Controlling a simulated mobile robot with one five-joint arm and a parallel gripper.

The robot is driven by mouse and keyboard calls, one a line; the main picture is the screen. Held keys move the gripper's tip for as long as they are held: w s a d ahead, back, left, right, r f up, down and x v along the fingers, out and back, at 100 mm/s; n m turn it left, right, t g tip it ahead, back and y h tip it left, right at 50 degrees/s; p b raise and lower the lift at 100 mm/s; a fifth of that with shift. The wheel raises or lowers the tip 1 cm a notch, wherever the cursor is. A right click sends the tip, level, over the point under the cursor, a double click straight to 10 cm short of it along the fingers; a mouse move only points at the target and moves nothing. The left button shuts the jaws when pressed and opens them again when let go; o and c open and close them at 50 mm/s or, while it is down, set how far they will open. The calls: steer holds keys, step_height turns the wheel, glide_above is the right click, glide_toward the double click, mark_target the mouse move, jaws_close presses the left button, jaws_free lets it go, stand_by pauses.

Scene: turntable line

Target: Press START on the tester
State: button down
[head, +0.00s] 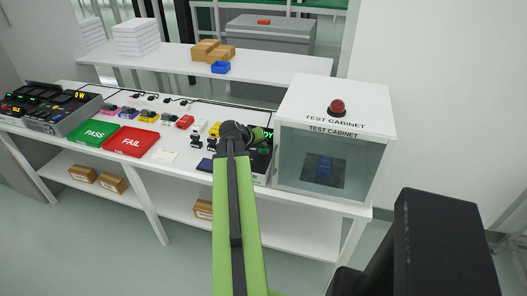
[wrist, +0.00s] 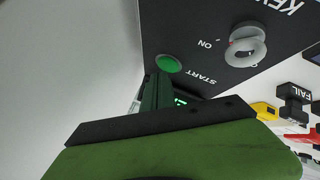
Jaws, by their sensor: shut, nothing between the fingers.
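The tester (head: 261,166) is a dark box on the bench just left of the test cabinet, mostly hidden behind my arm in the head view. Green lit lettering shows on it. In the wrist view its black panel (wrist: 200,30) carries a round green button (wrist: 168,63) beside the word START. A grey key switch (wrist: 246,45) marked ON sits to the right of it. My gripper (wrist: 157,78) is shut and empty, its tips right by the green button. I cannot tell whether they touch it. In the head view my gripper (head: 260,134) is over the tester.
Left on the bench are a green PASS tray (head: 93,133), a red FAIL tray (head: 131,141) and several small coloured parts.

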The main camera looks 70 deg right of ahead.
mark_target(262, 151)
steer(key=shift+f+b, duration=0.35)
steer(key=shift+f, duration=0.1)
stand_by(0.6)
steer(key=shift+r, duration=0.15)
steer(key=shift+r+p, duration=0.7)
steer(key=shift+p, duration=0.15)
step_height(262, 151, up, 5)
steer(key=p, duration=0.5)
steer(key=shift+r, duration=0.1)
stand_by(0.4)
